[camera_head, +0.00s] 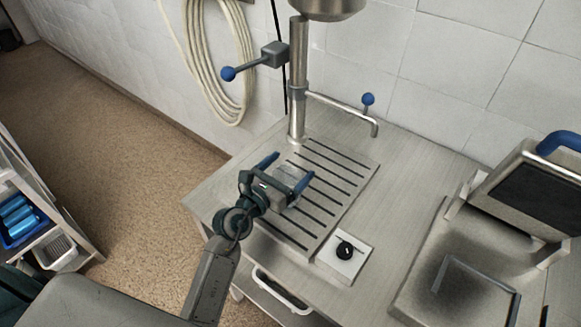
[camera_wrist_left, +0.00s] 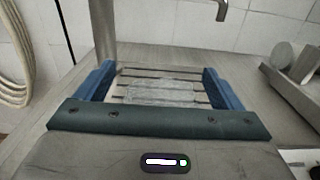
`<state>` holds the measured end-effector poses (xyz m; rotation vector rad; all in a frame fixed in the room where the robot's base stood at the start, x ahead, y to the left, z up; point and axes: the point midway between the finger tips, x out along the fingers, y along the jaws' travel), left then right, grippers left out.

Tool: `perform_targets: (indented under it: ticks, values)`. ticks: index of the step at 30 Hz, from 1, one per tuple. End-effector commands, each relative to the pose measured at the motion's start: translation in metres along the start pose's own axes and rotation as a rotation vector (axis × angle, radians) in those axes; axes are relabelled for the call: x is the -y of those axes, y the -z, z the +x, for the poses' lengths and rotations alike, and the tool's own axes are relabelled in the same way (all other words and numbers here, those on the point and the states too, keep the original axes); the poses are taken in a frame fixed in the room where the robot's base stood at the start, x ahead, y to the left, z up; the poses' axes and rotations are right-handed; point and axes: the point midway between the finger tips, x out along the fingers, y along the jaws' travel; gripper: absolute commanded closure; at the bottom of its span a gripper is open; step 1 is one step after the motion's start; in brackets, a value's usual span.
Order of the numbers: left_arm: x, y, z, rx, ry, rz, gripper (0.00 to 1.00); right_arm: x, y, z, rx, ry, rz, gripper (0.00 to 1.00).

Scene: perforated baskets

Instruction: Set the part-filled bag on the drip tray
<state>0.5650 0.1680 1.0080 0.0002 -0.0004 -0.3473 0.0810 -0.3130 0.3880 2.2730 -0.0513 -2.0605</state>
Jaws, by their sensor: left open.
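The drip tray (camera_head: 335,172) is a grey slotted metal plate on the counter below a steel column; its slats also show in the left wrist view (camera_wrist_left: 190,78). My left gripper (camera_head: 286,171) is over the tray's left part, with its two blue fingers spread wide. In the left wrist view the open fingers (camera_wrist_left: 158,72) frame a clear, pale bag (camera_wrist_left: 160,92). The bag appears to lie flat on the slats, apart from both fingers. In the head view my gripper mostly hides it. My right gripper is not in view.
A steel column (camera_head: 298,85) with a spout (camera_head: 345,110) and blue-knobbed levers rises behind the tray. A black knob on a white plate (camera_head: 345,251) is at the tray's front right. A metal press-like machine (camera_head: 460,260) stands at right. A shelf with blue items (camera_head: 18,215) is at left.

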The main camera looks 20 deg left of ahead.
Motion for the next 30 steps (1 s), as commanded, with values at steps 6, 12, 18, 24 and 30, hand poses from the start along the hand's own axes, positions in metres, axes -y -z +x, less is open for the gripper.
perform_targets:
  ticks: [6, 12, 18, 24, 30]
  values:
    - [0.0, 0.004, -0.049, -0.004, 0.001, 0.004, 0.12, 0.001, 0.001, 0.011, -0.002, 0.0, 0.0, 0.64]
    - [0.001, 0.003, -0.086, -0.004, 0.002, 0.004, 0.12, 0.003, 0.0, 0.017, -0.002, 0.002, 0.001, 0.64]
    - [0.0, 0.002, -0.106, -0.002, 0.001, 0.002, 0.12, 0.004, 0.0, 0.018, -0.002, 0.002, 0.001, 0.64]
    - [0.0, 0.001, -0.11, -0.001, 0.001, 0.001, 0.12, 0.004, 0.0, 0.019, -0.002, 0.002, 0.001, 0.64]
    - [0.0, 0.001, -0.11, -0.001, 0.0, 0.001, 0.12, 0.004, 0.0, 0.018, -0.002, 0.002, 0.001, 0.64]
